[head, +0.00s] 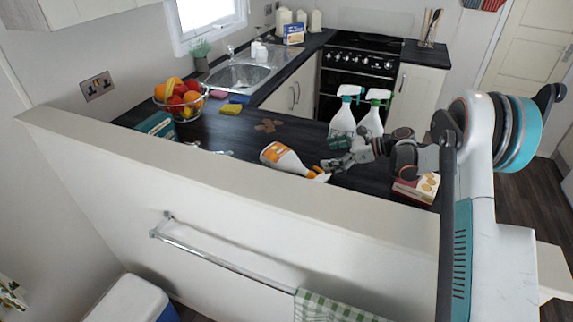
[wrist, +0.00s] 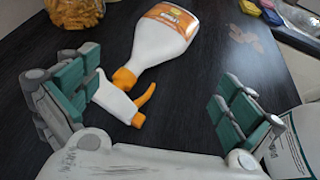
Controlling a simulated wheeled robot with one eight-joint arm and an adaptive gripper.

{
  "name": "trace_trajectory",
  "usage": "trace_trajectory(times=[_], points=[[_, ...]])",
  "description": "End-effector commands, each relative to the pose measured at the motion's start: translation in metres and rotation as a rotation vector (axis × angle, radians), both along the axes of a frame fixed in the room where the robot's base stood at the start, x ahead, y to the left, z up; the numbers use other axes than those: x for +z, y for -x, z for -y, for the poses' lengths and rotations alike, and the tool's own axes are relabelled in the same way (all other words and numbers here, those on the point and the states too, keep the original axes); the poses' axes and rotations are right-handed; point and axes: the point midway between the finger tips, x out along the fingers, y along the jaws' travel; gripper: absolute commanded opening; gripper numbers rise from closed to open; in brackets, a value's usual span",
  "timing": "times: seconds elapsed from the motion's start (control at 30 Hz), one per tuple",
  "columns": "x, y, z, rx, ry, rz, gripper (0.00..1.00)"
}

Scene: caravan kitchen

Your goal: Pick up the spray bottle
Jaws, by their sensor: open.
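A white spray bottle with an orange label (head: 283,158) lies on its side on the dark worktop. In the wrist view the lying bottle (wrist: 163,38) points its white head and orange trigger towards me, between my open fingers. My gripper (head: 333,154) is open and empty, just right of the bottle's head in the head view; its fingers also show in the wrist view (wrist: 157,90). Two white spray bottles with green heads stand upright behind my gripper, a left one (head: 343,119) and a right one (head: 373,121). I cannot tell whether a finger touches anything.
A fruit bowl (head: 181,98), a teal box (head: 157,126) and a yellow sponge (head: 231,109) are on the worktop to the left. A biscuit box (head: 416,187) stands below my arm. A raised white ledge (head: 230,176) runs along the near side. The sink (head: 240,76) lies beyond.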

Motion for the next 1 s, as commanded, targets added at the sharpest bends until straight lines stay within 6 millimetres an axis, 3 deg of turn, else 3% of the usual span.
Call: trace_trajectory(times=[0.17,0.53,0.87,1.0], points=[[-0.012,-0.002,-0.008,0.002,0.0,-0.001,1.0],[-0.035,-0.015,-0.067,0.002,0.0,0.0,1.0],[-0.041,-0.02,-0.085,0.001,0.0,0.0,1.0],[-0.045,-0.025,-0.103,0.002,0.0,0.0,1.0]])
